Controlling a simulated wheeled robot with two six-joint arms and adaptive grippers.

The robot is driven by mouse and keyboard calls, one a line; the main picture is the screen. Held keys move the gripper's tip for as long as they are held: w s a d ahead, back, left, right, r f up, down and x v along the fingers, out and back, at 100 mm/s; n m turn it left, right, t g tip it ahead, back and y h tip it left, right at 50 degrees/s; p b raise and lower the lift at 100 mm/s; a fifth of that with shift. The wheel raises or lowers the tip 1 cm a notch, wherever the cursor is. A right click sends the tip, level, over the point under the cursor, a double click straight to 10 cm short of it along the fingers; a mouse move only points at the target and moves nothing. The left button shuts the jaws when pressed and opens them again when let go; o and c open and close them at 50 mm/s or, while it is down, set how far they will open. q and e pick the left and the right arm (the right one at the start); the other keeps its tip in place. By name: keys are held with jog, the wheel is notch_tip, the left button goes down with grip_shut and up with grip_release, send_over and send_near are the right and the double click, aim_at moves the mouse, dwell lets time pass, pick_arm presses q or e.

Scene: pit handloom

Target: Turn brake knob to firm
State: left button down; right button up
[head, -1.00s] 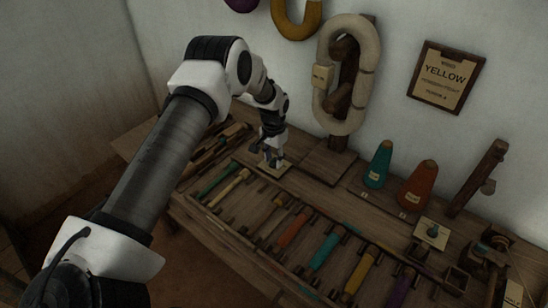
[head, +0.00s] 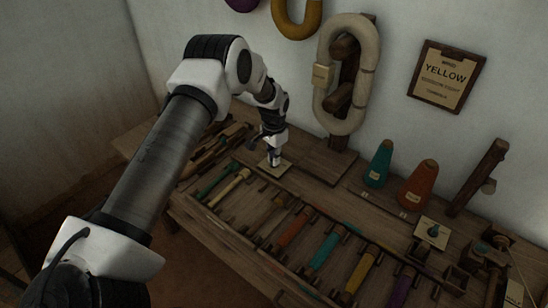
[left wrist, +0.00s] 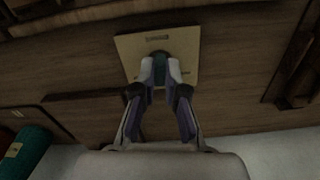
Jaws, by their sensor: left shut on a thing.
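The brake knob (left wrist: 160,62) is a small dark teal knob on a square pale plate (left wrist: 127,48) in the left wrist view. The plate (head: 262,164) also shows in the head view, flat on the wooden bench. My left gripper (left wrist: 160,74) points down at the plate, and its fingers are shut on the knob, one on each side. In the head view the left gripper (head: 274,161) hides the knob. The plate's marking is too small to read. My right gripper is in neither view.
A rack holds several coloured rods, one of them teal (head: 325,249), along the bench front. A teal cone (head: 377,166) and an orange cone (head: 418,188) stand to the right. A pale yarn hank (head: 367,78) hangs behind. A sign reading YELLOW (head: 446,77) is on the wall.

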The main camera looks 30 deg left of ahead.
pick_arm(q)
jog(key=m+b, duration=0.1)
jog(key=m, duration=0.9)
jog(key=shift+b, duration=0.3)
dwell(0.4)
jog(key=c, duration=1.2)
grip_release()
jog(key=shift+r, duration=0.1)
notch_tip(320, 180, up, 12)
jog(key=shift+f, duration=0.1)
